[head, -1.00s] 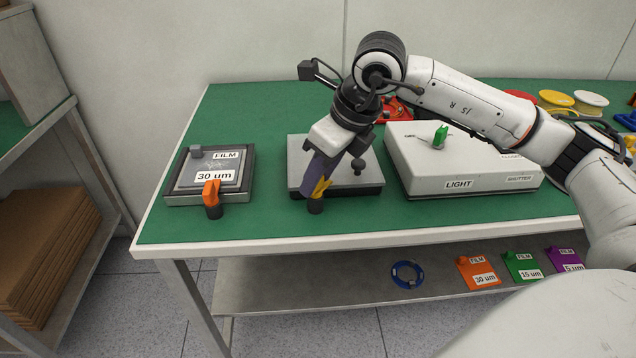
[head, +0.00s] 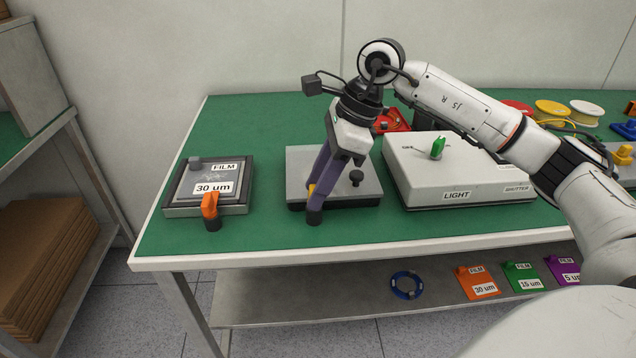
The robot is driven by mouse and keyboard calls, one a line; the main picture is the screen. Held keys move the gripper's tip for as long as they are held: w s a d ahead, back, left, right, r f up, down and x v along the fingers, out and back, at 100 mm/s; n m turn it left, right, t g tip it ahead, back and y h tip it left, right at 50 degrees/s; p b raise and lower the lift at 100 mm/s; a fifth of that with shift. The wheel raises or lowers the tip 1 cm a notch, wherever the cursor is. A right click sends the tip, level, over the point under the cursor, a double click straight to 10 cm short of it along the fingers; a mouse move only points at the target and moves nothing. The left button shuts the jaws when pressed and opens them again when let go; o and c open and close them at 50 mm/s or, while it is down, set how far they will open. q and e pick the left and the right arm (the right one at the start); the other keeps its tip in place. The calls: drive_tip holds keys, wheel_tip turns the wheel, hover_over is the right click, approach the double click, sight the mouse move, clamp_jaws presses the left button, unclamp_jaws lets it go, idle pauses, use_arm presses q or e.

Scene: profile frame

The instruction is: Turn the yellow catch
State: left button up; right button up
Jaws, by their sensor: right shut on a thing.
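The yellow catch (head: 311,190) stands on a dark round post at the front edge of a grey plate fixture (head: 305,160). Only a small part of its yellow shows. My right gripper (head: 314,194) comes down on it from above, its purple fingers shut on the catch and covering most of it. The way the catch points is hard to see behind the fingers. A dark knob (head: 356,177) stands on the plate, right of the fingers. My left gripper is not in view.
A frame labelled 30 um (head: 175,190) with an orange catch (head: 210,206) sits at the left. A white light box (head: 420,190) with a green knob (head: 438,147) stands close on the right. Colored film tags (head: 480,283) lie on the lower shelf.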

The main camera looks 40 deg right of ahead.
drive_tip(key=shift+r, duration=0.1)
idle(0.4)
drive_tip(key=o, duration=1.1)
drive_tip(key=shift+p+v, duration=0.5)
drive_tip(key=shift+v, duration=4.6)
